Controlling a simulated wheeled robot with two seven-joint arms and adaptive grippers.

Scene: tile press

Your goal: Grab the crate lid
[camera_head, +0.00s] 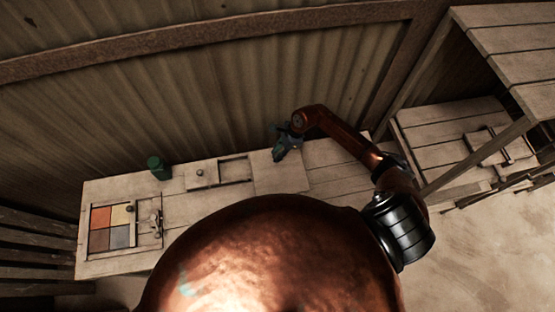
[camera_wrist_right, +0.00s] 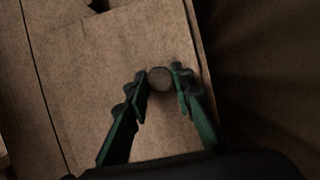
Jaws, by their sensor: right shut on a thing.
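The crate lid, a flat pale wooden board (camera_head: 293,178), is at the back of the long table, right of a square frame. It fills the middle of the right wrist view (camera_wrist_right: 95,75), with a round knob (camera_wrist_right: 159,79) on top. My right gripper (camera_head: 285,149) is over the board near its back edge. In the wrist view its green fingers (camera_wrist_right: 159,82) stand on either side of the knob and are shut on it. I cannot tell whether the board is lifted off the table. My left gripper is not in view.
On the long table (camera_head: 330,182) are a frame with a dark recess (camera_head: 235,170) and small knob (camera_head: 200,173), a green cylinder (camera_head: 159,168), and a tray of coloured tiles (camera_head: 110,226). A corrugated wall (camera_head: 200,90) is close behind. A wooden bench (camera_head: 440,155) stands right.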

